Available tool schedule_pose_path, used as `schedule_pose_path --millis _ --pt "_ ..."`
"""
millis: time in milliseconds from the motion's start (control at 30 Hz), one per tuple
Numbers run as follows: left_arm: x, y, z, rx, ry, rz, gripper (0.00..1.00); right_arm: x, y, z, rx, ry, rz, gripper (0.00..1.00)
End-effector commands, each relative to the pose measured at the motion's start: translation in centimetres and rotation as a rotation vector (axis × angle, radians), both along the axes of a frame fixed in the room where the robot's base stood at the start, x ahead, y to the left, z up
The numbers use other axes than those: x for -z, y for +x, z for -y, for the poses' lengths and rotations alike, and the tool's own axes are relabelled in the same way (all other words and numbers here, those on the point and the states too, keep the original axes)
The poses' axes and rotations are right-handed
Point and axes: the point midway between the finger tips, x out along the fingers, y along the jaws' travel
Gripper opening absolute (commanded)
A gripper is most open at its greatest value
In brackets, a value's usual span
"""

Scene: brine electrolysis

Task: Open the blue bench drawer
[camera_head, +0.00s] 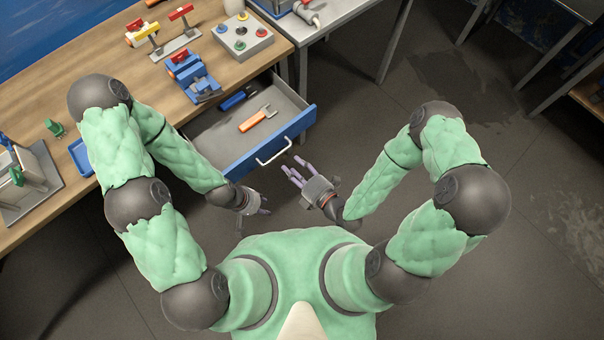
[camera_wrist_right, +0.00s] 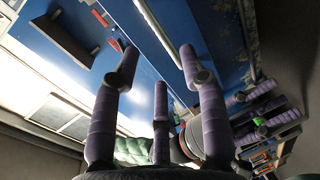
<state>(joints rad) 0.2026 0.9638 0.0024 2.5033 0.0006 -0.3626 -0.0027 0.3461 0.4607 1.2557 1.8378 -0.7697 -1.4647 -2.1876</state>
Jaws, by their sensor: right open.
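The blue bench drawer (camera_head: 228,170) is pulled out from under the wooden bench, and its grey interior shows. Its white bar handle (camera_head: 275,153) is on the blue front. An orange-handled tool (camera_head: 257,119) and a dark blue item (camera_head: 236,98) lie inside. My right gripper (camera_head: 294,169) is open and empty, beside the handle and apart from it as far as I can see. Its spread purple fingers fill the right wrist view (camera_wrist_right: 155,75). My left gripper (camera_head: 264,204) is below the drawer front in the head view; its finger opening is unclear.
The wooden bench (camera_head: 125,90) carries a button box (camera_head: 243,36), a blue vise-like device (camera_head: 192,77) and a red-and-yellow fixture (camera_head: 160,32). A metal table (camera_head: 333,20) stands at the upper right. The floor right of the drawer is clear.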

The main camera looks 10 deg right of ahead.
Motion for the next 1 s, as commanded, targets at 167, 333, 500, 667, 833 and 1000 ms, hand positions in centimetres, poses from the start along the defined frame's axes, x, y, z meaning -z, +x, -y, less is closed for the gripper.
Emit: schedule_pose_path --millis 167,333,500,667,833,1000 --pt "0.0 0.0 0.0 0.000 0.000 0.000 0.40 -0.4 -1.5 1.2 0.006 0.001 -0.002 0.43" --pt "0.0 0.0 0.0 0.000 0.000 0.000 0.40 -0.6 -2.4 1.7 0.002 0.000 -0.001 0.43" --pt "0.0 0.0 0.0 0.000 0.000 0.000 0.40 -0.7 -2.7 1.8 0.001 0.000 0.000 0.43" --pt "0.0 0.0 0.0 0.000 0.000 0.000 0.40 -0.7 -2.8 1.8 0.000 0.000 0.000 0.43" --pt "0.0 0.0 0.0 0.000 0.000 0.000 0.40 -0.7 -2.8 1.8 0.000 0.000 0.000 0.43" --pt "0.0 0.0 0.0 0.000 0.000 0.000 0.40 -0.7 -2.8 1.8 0.000 0.000 0.000 0.43"
